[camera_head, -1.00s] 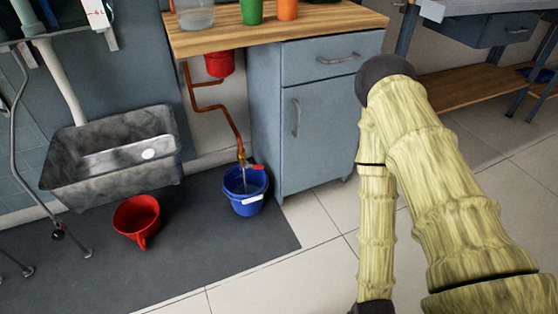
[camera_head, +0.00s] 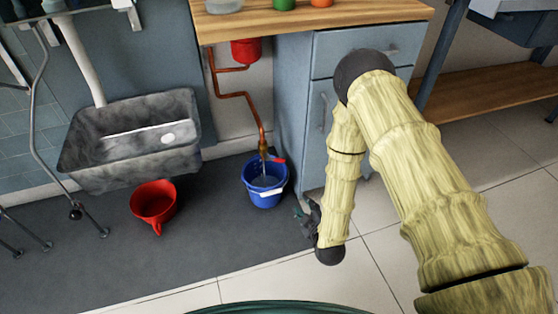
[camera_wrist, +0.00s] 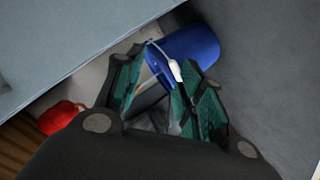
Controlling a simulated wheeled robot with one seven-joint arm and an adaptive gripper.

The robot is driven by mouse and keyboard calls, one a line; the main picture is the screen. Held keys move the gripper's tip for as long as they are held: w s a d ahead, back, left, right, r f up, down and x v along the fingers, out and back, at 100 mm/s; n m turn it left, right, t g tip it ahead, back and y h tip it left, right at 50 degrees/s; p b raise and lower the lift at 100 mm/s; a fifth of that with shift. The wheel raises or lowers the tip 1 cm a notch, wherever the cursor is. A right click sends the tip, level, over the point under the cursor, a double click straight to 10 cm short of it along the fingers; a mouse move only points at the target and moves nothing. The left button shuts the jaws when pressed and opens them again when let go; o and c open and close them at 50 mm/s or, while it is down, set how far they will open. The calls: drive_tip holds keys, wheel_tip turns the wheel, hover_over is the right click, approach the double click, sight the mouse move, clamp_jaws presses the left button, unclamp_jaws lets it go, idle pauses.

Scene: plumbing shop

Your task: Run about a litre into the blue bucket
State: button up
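The blue bucket (camera_head: 266,196) stands upright on the dark mat, left of the cabinet. A copper tap (camera_head: 263,146) with a red lever (camera_head: 279,159) is above it. A thin pale streak, looking like running water, drops from the tap into the bucket. The water level cannot be told. My gripper (camera_head: 308,214) is low, just right of the bucket and apart from it. In the wrist view, its two fingers (camera_wrist: 165,98) are spread with nothing between them, and the bucket (camera_wrist: 192,48) shows beyond them.
A red jug-like vessel (camera_head: 154,203) stands on the mat (camera_head: 120,265) left of the bucket. A grey sink (camera_head: 130,140) is behind it. The grey-blue cabinet (camera_head: 292,100) stands close to my gripper. A red container (camera_head: 245,51) hangs under the wooden counter (camera_head: 330,22).

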sight(279, 161)
drive_tip(key=w+a+r+n+t+b, duration=0.1)
drive_tip(key=w+a+r, duration=0.1)
drive_tip(key=w, duration=0.3)
drive_tip(key=w+a+r+n+t+y+b, duration=0.1)
drive_tip(key=w+a+r, duration=0.1)
drive_tip(key=w+a, duration=0.2)
drive_tip(key=w+a+r+n+t+y+b, duration=0.1)
drive_tip(key=w+a+r+n+t, duration=0.1)
drive_tip(key=w, duration=0.4)
drive_tip(key=shift+w+a+r+b, duration=0.2)
drive_tip(key=shift+w+a+b, duration=0.1)
drive_tip(key=shift+a+b, duration=0.1)
drive_tip(key=shift+w+a+r, duration=0.1)
drive_tip(key=shift+w+a, duration=0.1)
drive_tip(key=shift+w, duration=0.35)
clamp_jaws()
